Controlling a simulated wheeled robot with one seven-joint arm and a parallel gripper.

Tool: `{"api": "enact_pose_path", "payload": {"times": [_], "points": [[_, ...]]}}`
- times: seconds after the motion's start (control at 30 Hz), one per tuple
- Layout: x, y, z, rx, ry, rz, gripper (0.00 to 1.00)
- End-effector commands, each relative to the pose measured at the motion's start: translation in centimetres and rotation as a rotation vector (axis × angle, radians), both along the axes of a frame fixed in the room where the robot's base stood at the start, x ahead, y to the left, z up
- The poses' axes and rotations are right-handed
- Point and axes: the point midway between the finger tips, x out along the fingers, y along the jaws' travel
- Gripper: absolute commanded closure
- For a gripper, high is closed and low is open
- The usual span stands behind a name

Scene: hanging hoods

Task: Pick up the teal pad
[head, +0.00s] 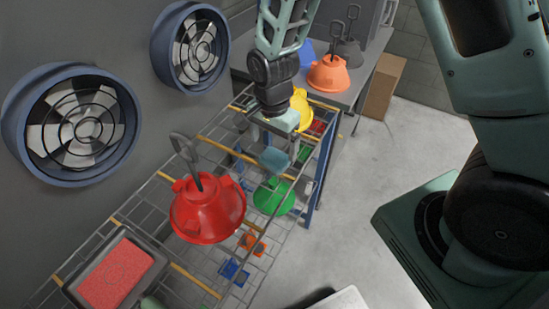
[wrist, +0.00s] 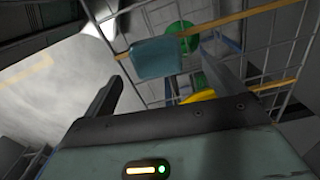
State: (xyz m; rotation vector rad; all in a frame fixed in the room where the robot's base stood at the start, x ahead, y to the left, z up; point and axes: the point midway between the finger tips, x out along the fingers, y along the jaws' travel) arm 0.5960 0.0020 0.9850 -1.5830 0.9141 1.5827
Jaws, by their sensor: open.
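The teal pad (head: 274,159) is a small rounded block over the wire rack (head: 165,180), between the red hood and the yellow hood. In the wrist view the pad (wrist: 156,58) shows in the space between my fingers, beyond the palm. My gripper (head: 269,143) is open and empty, reaching down close above the pad. Its two dark fingers (wrist: 162,68) stand apart on either side of the pad. I cannot tell whether either finger touches it.
A red hood (head: 207,209) stands on the rack at the left, with a red pad in a grey tray (head: 117,274) nearer. A yellow hood (head: 299,112) is just behind my gripper. A green hood (head: 273,198) shows lower down. An orange hood (head: 328,73) stands on the table behind.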

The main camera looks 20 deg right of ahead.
Motion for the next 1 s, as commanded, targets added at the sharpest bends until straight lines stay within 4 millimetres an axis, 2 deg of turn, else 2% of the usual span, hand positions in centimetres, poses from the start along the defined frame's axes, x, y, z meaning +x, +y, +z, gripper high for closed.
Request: {"api": "enact_pose_path", "payload": {"times": [0.43,0.77,0.93,1.0], "points": [[-0.5,-0.1,-4.6,-0.001,0.003,0.002,0.06],[-0.5,-0.1,-5.2,0.0,0.0,0.001,0.06],[-0.5,-0.1,-5.2,0.0,0.0,0.001,0.51],[-0.5,-0.1,-5.2,0.0,0.001,0.001,0.54]]}}
